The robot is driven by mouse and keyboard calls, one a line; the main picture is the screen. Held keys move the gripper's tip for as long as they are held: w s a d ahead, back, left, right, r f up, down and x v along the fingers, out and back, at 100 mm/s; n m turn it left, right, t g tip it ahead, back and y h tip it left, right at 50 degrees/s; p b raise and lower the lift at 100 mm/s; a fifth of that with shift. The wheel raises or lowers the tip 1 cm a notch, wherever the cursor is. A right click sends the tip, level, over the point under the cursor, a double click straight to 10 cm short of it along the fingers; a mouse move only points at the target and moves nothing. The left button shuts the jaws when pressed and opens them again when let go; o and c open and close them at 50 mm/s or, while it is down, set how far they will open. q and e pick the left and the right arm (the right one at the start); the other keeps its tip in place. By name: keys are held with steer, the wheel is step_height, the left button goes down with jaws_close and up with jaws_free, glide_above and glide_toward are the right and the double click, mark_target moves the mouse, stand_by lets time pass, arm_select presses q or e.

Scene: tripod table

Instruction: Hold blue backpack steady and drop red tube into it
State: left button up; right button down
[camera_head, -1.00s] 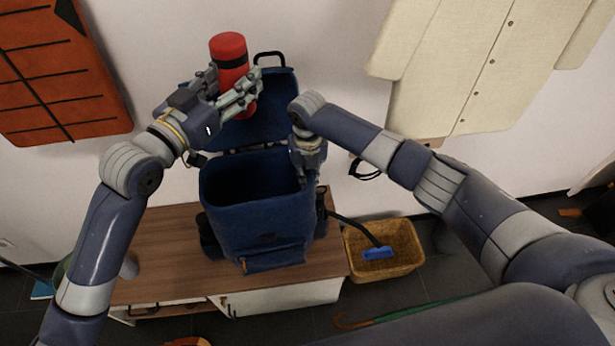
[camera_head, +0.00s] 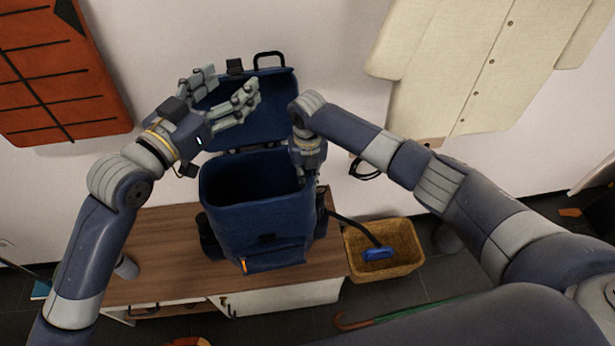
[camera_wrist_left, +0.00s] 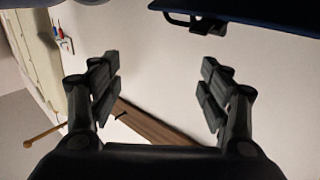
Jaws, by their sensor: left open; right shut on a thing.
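The blue backpack (camera_head: 262,215) stands upright on a wooden bench with its main compartment open and its flap (camera_head: 275,105) raised against the wall. The inside is dark, and the red tube shows in neither current view. My left gripper (camera_head: 229,84) is open and empty in front of the raised flap, above and left of the opening. Its spread fingers also show in the left wrist view (camera_wrist_left: 158,75), with nothing between them. My right gripper (camera_head: 307,172) is shut on the backpack's right rim; its fingertips are partly hidden.
The bench top (camera_head: 165,240) is bare left of the backpack. A wicker basket (camera_head: 405,265) with a blue-headed brush (camera_head: 378,254) stands right of the bench. A cream coat (camera_head: 470,60) and an orange panel (camera_head: 60,70) hang on the wall.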

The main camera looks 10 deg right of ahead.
arm_select(q)
steer(key=v, duration=1)
steer(key=shift+d, duration=0.1)
arm_select(e)
steer(key=c, duration=1.6)
jaws_free()
steer(key=shift+r, duration=0.1)
step_height(320, 180, up, 12)
steer(key=shift+f, duration=0.1)
